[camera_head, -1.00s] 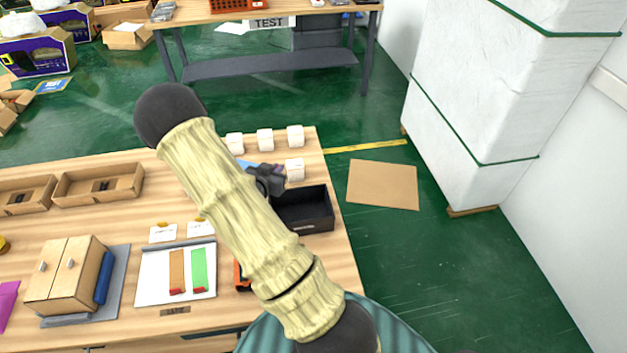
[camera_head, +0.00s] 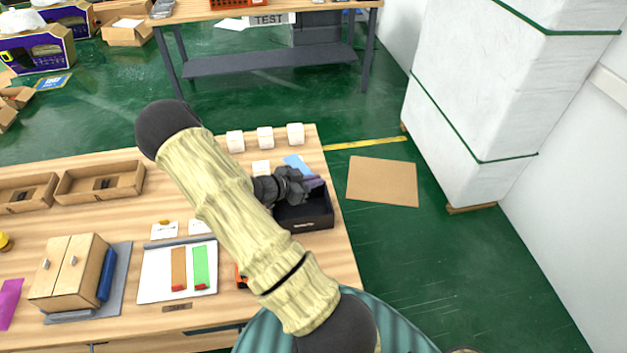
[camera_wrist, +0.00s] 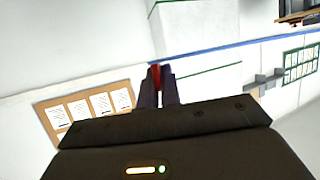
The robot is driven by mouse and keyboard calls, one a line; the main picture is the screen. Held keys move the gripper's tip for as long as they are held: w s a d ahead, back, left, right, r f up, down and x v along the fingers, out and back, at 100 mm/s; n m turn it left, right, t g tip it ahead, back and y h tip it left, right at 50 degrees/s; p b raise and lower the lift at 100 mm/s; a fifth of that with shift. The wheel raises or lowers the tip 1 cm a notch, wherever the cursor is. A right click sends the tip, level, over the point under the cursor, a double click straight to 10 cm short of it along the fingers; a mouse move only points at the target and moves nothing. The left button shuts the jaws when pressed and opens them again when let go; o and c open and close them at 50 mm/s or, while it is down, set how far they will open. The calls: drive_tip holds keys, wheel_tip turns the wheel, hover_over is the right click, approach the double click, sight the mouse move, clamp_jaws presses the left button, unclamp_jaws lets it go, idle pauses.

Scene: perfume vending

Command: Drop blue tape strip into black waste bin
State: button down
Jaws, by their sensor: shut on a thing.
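The light blue tape strip (camera_head: 297,163) shows in the head view at the far side of my gripper (camera_head: 314,182). My gripper is shut on it, above the far part of the black waste bin (camera_head: 312,222). The bin stands open on the right side of the table, and my arm and gripper hide part of it. The bin is not in the wrist view.
White blocks (camera_head: 265,138) stand along the table's far edge. A white board (camera_head: 160,288) with a brown and a green strip lies left of my arm. Wooden trays (camera_head: 100,196) and a small cabinet (camera_head: 68,285) are further left. The table's right edge is close to the bin.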

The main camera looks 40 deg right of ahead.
wheel_tip(320, 180, down, 6)
drive_tip(key=b, duration=0.5)
drive_tip(key=c, duration=1.5)
unclamp_jaws()
drive_tip(key=shift+a, duration=0.1)
drive_tip(key=b+v, duration=0.2)
drive_tip(key=v, duration=1.5)
drive_tip(key=shift+a+r, duration=0.1)
drive_tip(key=shift+r, duration=0.05)
